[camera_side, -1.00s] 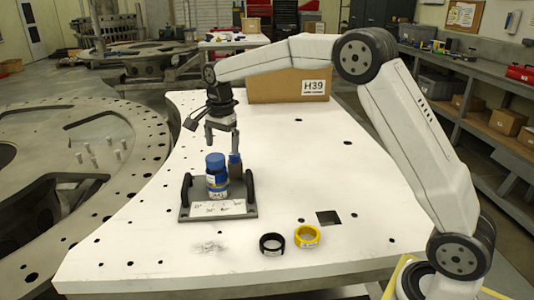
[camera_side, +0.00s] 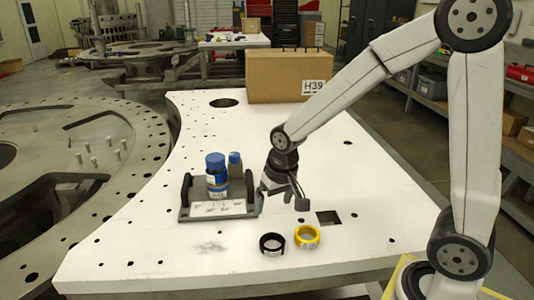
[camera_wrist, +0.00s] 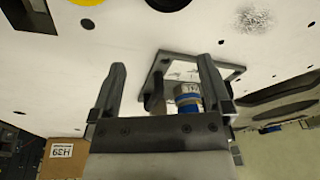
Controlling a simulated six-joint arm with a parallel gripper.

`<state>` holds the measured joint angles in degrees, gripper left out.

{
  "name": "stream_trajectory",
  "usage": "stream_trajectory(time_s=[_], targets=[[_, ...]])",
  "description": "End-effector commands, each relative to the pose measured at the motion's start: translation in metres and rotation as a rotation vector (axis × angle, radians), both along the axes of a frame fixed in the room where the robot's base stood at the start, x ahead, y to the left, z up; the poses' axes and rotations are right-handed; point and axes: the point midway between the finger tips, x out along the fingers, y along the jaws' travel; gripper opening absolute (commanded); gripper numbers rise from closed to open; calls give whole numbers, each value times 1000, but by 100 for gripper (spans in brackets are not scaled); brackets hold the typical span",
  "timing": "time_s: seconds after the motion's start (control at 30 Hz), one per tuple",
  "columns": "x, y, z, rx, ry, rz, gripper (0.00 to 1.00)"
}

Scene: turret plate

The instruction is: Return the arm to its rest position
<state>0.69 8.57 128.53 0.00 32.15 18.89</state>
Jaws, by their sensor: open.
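My gripper (camera_side: 284,197) hangs over the white plate (camera_side: 340,260), just right of the grey tray (camera_side: 250,208) in the side view. Its two fingers are apart with nothing between them, as the wrist view (camera_wrist: 162,68) also shows. The arm is bent, with its elbow high at the upper right. A blue-capped bottle (camera_side: 216,175) stands upright in the tray. In the wrist view the tray (camera_wrist: 158,68) and the blue-capped bottle (camera_wrist: 187,100) appear beyond the fingers, partly hidden by the right one.
A black ring (camera_side: 271,244) and a yellow ring (camera_side: 307,237) lie on the plate in front of my gripper. A square hole (camera_side: 328,217) is to its right. A cardboard box marked H39 (camera_side: 275,75) stands at the back. The plate's front left is clear.

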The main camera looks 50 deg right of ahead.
Motion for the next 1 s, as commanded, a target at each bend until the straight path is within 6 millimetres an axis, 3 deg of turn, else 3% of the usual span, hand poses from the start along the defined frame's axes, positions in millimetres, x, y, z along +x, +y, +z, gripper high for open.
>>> stream_trajectory(time_s=[0.2,0.4,1.0], targets=[[-50,3,-18,-40,-25,203,100],[-76,4,-28,-64,-41,313,100],[-82,4,-30,-69,-44,337,100]])
